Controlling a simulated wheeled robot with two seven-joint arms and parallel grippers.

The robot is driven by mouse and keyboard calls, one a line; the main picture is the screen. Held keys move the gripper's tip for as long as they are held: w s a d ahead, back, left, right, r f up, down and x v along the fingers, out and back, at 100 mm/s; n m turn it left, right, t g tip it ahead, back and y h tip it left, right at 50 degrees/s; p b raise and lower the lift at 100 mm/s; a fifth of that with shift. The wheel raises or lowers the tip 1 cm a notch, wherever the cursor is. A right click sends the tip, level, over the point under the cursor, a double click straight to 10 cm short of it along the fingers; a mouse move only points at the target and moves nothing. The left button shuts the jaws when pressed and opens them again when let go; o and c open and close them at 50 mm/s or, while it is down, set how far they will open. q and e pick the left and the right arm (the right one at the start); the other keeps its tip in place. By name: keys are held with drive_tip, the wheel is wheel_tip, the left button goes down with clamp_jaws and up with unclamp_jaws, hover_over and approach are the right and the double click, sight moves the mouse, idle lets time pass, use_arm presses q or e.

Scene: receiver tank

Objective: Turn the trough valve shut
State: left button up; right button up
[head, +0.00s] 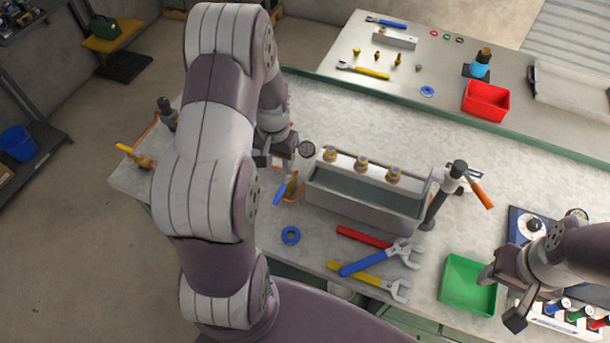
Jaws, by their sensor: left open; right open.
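The trough (365,212) is a long grey open-topped tank in the middle of the bench, with several brass fittings (361,163) along its back edge. A blue lever (280,193), which looks like the trough valve handle, shows at the trough's left end. The valve body is mostly hidden behind my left gripper and arm. My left gripper (276,158) is open just above and behind the blue lever; I cannot tell whether it touches anything. My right gripper (499,297) is open and empty at the lower right, by the green tray.
A round gauge (307,149) stands beside my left gripper. A dark post with an orange handle (481,195) stands at the trough's right end. A green tray (467,285) sits right.

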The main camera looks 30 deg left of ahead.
use_arm(q)
drive_tip(key=p, duration=0.2)
hover_over(279, 194)
drive_tip(key=f, duration=0.5)
drive_tip(key=shift+s+d+f, duration=0.1)
drive_tip(key=shift+s+d, duration=0.05)
drive_tip(key=shift+s, duration=0.2)
drive_tip(key=f, duration=0.3)
drive_tip(key=w+f+p, duration=0.1)
drive_tip(key=f, duration=0.1)
drive_tip(key=shift+f, duration=0.7)
drive_tip(key=shift+s+f, duration=0.15)
drive_tip(key=shift+s, duration=0.15)
drive_tip(key=shift+w, duration=0.15)
clamp_jaws()
use_arm(e)
drive_tip(key=r, duration=0.3)
drive_tip(key=shift+s+a+r, duration=0.1)
drive_tip(key=shift+s+r, duration=0.15)
drive_tip(key=shift+s, duration=0.05)
